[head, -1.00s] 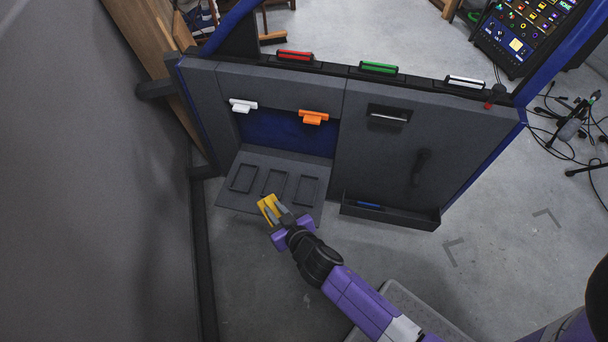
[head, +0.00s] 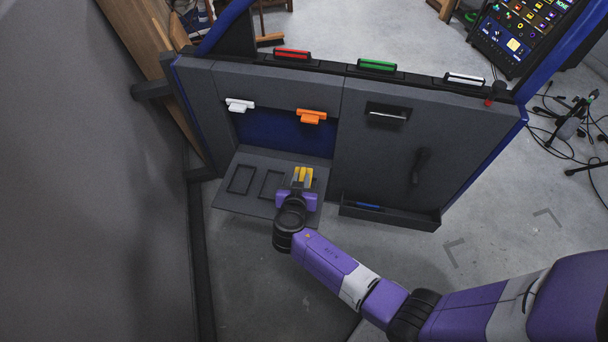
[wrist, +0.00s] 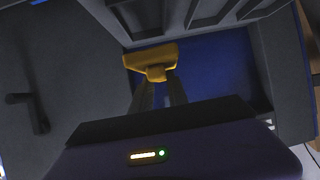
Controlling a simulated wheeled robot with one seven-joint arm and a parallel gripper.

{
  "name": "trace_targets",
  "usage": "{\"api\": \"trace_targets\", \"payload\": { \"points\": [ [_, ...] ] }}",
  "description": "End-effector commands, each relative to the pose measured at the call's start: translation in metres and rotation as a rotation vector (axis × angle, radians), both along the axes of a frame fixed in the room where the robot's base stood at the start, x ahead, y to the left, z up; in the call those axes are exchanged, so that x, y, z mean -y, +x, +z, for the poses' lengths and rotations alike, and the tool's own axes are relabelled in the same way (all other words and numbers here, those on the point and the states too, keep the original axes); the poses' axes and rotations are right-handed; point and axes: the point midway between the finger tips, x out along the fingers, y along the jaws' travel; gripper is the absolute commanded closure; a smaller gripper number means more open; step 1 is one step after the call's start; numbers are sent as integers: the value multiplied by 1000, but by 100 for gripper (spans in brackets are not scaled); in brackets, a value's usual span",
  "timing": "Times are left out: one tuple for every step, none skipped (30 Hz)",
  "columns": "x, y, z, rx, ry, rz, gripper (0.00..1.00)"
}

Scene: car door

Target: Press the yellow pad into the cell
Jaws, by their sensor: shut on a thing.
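My gripper (head: 301,184) is shut on the yellow pad (head: 302,173). In the head view the pad is over the right end of the fold-down shelf (head: 238,207), where the right-hand cell lies; that cell is hidden behind the pad and gripper. The left cell (head: 241,179) and the middle cell (head: 270,184) are rectangular frames and look empty. In the wrist view the yellow pad (wrist: 150,60) sits across the fingertips, close to the shelf's edge. I cannot tell whether the pad touches the shelf.
The grey door panel stands behind, with a white clip (head: 240,105) and an orange clip (head: 311,116) above the blue recess (head: 280,134). A dark tray with a blue item (head: 368,205) and a door handle (head: 421,164) are to the right. A grey wall is at left.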

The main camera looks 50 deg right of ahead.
Motion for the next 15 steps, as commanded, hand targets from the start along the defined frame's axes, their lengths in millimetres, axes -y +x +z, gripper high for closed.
{"api": "trace_targets", "payload": {
  "points": [
    [7, 3, 4, 3, 2, -35, 100],
    [10, 4, 6, 2, 1, -52, 100],
    [14, 4, 8, 1, 2, -68, 100],
    [15, 4, 9, -1, 2, -78, 100],
    [16, 3, 10, -1, 2, -85, 100],
    [17, 3, 10, -2, 2, -89, 100],
    [17, 3, 10, -2, 2, -90, 100],
    [17, 3, 10, -3, 3, -90, 100],
    [17, 3, 10, -3, 3, -90, 100],
    [17, 3, 10, -3, 3, -89, 100],
    [17, 3, 10, -3, 3, -89, 100],
    [17, 3, 10, -3, 3, -89, 100],
    [17, 3, 10, -3, 3, -89, 100],
    [17, 3, 10, -3, 3, -89, 100],
    [17, 3, 10, -3, 3, -89, 100]
  ]
}}
